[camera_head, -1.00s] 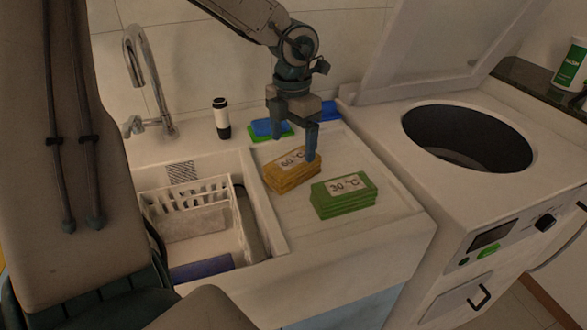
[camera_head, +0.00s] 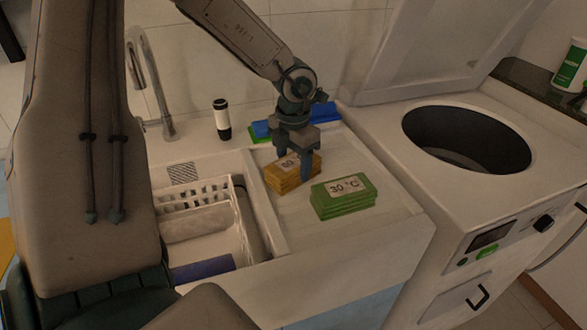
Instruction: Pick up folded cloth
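A stack of orange folded cloth (camera_head: 281,184) with a white label lies on the white drainboard, the label partly covered by my gripper. A green folded stack (camera_head: 343,200) labelled 30 °C lies in front of it to the right. My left gripper (camera_head: 295,163) points down over the back right part of the orange stack. Its fingers look apart, with one finger overlapping the label in the picture. I cannot tell whether they touch the cloth. My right gripper is not in view.
A blue cloth (camera_head: 262,129) lies behind the gripper. A black and white bottle (camera_head: 222,120) stands near the faucet (camera_head: 150,80). A sink with a white basket (camera_head: 195,225) is left. An open top-loading washer (camera_head: 545,175) stands right.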

